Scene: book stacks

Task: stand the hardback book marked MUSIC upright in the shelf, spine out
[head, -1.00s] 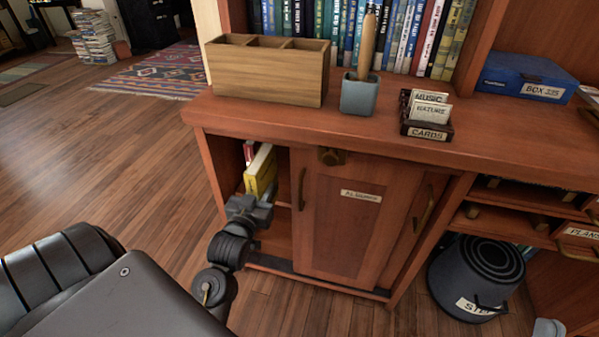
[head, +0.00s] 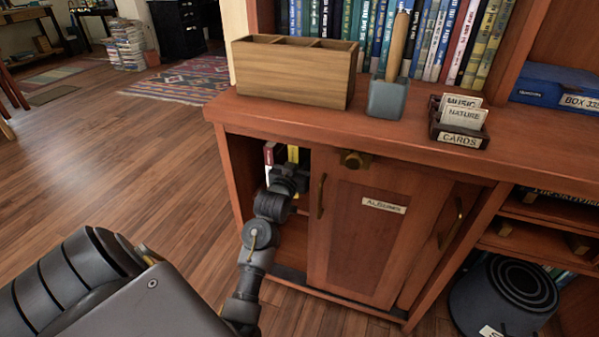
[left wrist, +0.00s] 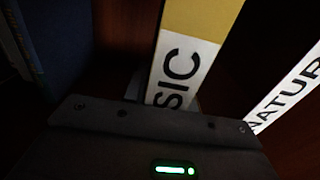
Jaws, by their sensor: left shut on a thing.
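The hardback marked MUSIC shows in the left wrist view with a yellow cover part and a white label reading "SIC" (left wrist: 184,62). In the head view a yellow strip of it (head: 293,153) shows inside the open left bay of the cabinet (head: 240,165). My left gripper (head: 289,173) is inside that bay, shut on the MUSIC book, and hides its lower part. The book looks roughly upright in the head view. Its contact with the bay floor is hidden. My right gripper is out of view.
A white label reading "NATUR" (left wrist: 288,92) is beside the book. A red and white book (head: 270,160) stands in the bay. The sliding door marked ALBUMS (head: 365,235) closes the middle. A wooden box (head: 295,78), a pencil cup (head: 387,98) and a card holder (head: 459,135) are on top.

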